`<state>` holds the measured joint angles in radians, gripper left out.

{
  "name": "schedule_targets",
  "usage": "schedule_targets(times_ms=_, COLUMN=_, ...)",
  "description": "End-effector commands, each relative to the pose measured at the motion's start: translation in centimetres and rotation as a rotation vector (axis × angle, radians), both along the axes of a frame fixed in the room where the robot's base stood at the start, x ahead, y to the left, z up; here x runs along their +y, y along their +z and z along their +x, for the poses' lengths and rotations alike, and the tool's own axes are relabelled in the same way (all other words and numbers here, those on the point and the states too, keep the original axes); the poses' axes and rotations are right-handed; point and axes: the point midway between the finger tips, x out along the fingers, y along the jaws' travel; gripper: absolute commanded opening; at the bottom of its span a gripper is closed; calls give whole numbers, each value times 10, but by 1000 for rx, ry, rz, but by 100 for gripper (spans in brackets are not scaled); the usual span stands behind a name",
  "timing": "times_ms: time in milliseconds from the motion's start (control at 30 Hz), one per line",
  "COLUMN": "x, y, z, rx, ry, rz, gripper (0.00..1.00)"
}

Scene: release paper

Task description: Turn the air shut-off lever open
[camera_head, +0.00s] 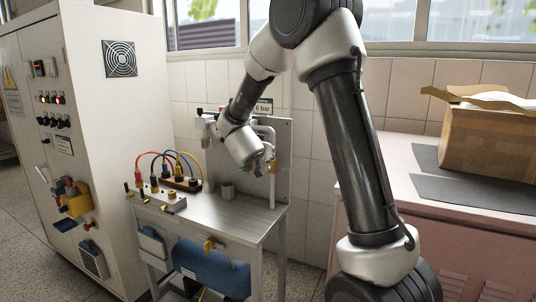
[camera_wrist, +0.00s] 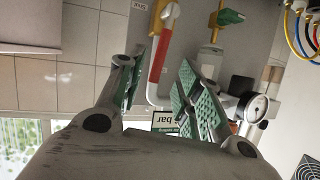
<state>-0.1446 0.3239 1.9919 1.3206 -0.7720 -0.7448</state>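A red lever-like bar (camera_wrist: 160,58) lies along a white pipe in the wrist view, with an orange part (camera_wrist: 168,14) at its upper end. I take it for the air shut-off lever. In the head view, a small orange-red part (camera_head: 272,165) shows on the white pipe, partly hidden by my gripper. My gripper (camera_head: 262,158) is at the panel above the metal bench. In the wrist view, my gripper (camera_wrist: 158,88) is open, its green-padded fingers apart. The red bar appears in the gap between them; contact is not visible.
A 6 bar sign (camera_head: 264,107) tops the panel.

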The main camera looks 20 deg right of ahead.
Motion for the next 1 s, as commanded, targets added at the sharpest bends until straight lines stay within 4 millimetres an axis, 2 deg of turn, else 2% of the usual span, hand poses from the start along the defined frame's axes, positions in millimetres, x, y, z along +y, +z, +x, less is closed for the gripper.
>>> schedule_targets(times_ms=100, x=14, y=9, z=-18, rx=-1, ry=2, rz=0, gripper=35)
schedule_targets(times_ms=300, x=27, y=17, z=-34, rx=0, ry=0, rz=0, gripper=35)
schedule_targets(times_ms=600, x=28, y=17, z=-36, rx=0, ry=-1, rz=0, gripper=35)
schedule_targets(times_ms=700, x=21, y=17, z=-37, rx=1, ry=-13, rz=0, gripper=17)
schedule_targets(times_ms=767, x=4, y=18, z=-39, rx=0, ry=-43, rz=0, gripper=6)
schedule_targets(times_ms=800, x=-14, y=18, z=-42, rx=0, ry=-75, rz=0, gripper=0)
schedule_targets(times_ms=867, x=-50, y=19, z=-50, rx=-3, ry=-140, rz=0, gripper=0)
schedule_targets(times_ms=1000, x=-158, y=31, z=-77, rx=-28, ry=-314, rz=3, gripper=0)
